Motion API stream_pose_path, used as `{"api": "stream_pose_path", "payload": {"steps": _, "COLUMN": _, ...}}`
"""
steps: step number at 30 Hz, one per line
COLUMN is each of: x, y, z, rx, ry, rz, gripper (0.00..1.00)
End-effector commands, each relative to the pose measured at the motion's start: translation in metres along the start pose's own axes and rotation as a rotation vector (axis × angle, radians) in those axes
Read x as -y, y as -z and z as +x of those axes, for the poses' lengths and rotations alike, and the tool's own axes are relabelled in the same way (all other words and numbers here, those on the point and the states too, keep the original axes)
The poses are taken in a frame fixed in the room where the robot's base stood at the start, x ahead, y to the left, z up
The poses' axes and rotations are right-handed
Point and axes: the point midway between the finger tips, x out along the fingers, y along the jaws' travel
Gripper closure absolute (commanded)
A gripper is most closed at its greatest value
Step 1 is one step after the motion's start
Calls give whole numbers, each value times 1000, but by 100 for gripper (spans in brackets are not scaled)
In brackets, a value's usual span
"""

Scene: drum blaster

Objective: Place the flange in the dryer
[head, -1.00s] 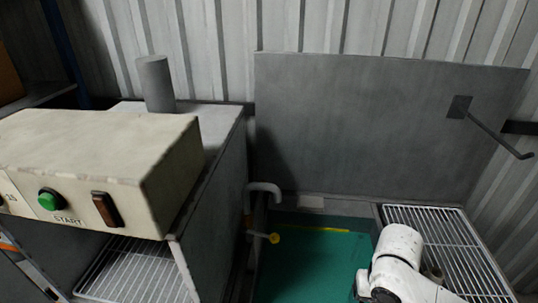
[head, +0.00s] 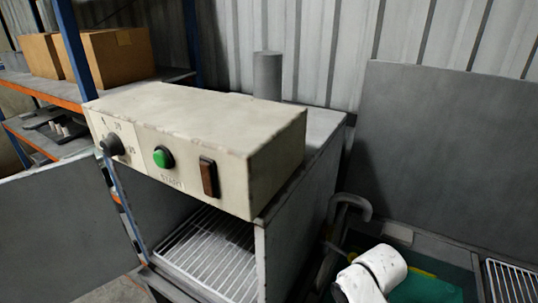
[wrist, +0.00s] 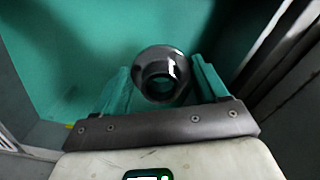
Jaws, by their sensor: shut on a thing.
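The flange (wrist: 160,78) is a dark, shiny metal ring with a round hole, seen in the wrist view. My gripper (wrist: 162,82) is shut on it, with a teal finger on either side. In the head view the gripper and flange are hidden; only my white arm shows at the lower right. The dryer (head: 300,225) is a grey box in the middle of the head view, under a cream control panel (head: 200,150) with a green START button. Its front is open, and a white wire rack (head: 215,255) lies inside. Its grey door (head: 62,225) stands swung open to the left.
A teal-floored basin (head: 425,290) with a grey back panel (head: 430,150) stands right of the dryer, with another wire rack (head: 512,285) beyond. A bent grey pipe (head: 352,205) rises between them. Shelves with cardboard boxes (head: 110,55) stand at the back left.

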Motion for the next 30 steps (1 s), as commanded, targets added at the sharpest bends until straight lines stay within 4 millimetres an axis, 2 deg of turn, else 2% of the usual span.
{"api": "stream_pose_path", "payload": {"steps": 1, "x": 10, "y": -8, "z": 15, "rx": 4, "ry": 6, "rz": -24, "gripper": 73}}
{"api": "stream_pose_path", "payload": {"steps": 6, "x": 25, "y": -26, "z": 44, "rx": -1, "ry": 3, "rz": -93, "gripper": 73}}
{"api": "stream_pose_path", "payload": {"steps": 13, "x": 31, "y": -39, "z": 58, "rx": -6, "ry": -1, "rz": -133, "gripper": 73}}
{"api": "stream_pose_path", "payload": {"steps": 17, "x": 32, "y": -39, "z": 51, "rx": -7, "ry": -1, "rz": -137, "gripper": 73}}
{"api": "stream_pose_path", "payload": {"steps": 30, "x": 32, "y": -39, "z": -1, "rx": -8, "ry": -1, "rz": -136, "gripper": 73}}
